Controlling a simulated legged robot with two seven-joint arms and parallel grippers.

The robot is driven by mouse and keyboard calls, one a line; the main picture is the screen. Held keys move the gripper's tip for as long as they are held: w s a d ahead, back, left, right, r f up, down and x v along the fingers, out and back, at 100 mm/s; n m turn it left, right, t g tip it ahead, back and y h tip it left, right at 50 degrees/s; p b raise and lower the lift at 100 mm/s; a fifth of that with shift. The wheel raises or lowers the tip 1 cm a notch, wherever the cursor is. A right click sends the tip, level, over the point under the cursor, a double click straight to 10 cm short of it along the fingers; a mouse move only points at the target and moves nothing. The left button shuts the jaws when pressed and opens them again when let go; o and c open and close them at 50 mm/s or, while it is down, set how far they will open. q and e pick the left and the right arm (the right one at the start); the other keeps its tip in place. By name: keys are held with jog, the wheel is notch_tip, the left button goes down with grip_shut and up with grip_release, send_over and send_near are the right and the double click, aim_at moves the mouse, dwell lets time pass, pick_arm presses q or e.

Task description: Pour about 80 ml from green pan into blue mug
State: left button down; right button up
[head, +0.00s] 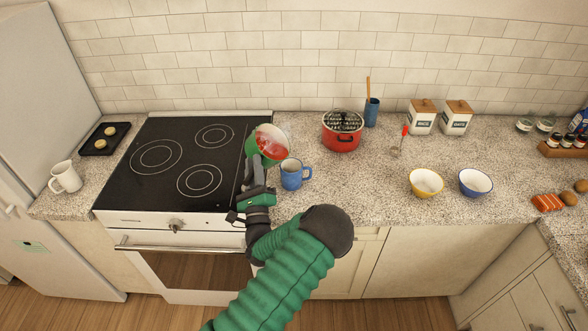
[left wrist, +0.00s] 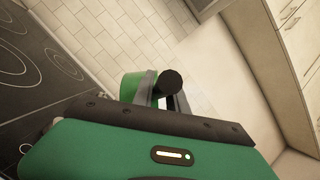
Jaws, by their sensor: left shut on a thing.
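The green pan (head: 254,146) is tilted to the right at the right edge of the stove, with red contents showing inside. My left gripper (head: 256,184) is shut on the pan's handle, and the pan is held up beside the blue mug. The blue mug (head: 291,176) stands upright on the counter just right of the gripper, its handle to the right. What is inside the mug cannot be made out. In the left wrist view the gripper (left wrist: 170,95) is around the dark handle, with a bit of the green pan (left wrist: 130,85) behind it. My right gripper is not in view.
A black cooktop (head: 180,160) is at left, with a white mug (head: 66,177) beyond it. A red pot (head: 342,131) stands behind the blue mug. A yellow bowl (head: 426,184) and a blue bowl (head: 475,183) are further right. The counter between mug and bowls is clear.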

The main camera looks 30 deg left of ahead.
pick_arm(q)
jog(key=shift+a+f, duration=0.1)
jog(key=shift+a, duration=0.1)
jog(key=shift+w+a+m+b, duration=0.1)
jog(key=shift+m+b, duration=0.25)
jog(key=shift+m, duration=0.05)
jog(key=shift+r+m+t+h, duration=0.2)
jog(key=shift+m+t+h, duration=0.1)
jog(key=shift+m+t, duration=0.3)
jog(key=shift+d, duration=0.4)
jog(key=shift+w+d+r+m+t+b, duration=0.15)
jog(key=shift+m+t+b, duration=0.25)
jog(key=shift+m+b, duration=0.25)
jog(key=shift+a, duration=0.3)
jog(key=shift+a+h, duration=0.2)
jog(key=shift+h, duration=0.1)
jog(key=shift+d+r, duration=0.1)
jog(key=shift+d, duration=0.3)
jog(key=shift+d+m, duration=0.1)
jog(key=shift+m, duration=0.15)
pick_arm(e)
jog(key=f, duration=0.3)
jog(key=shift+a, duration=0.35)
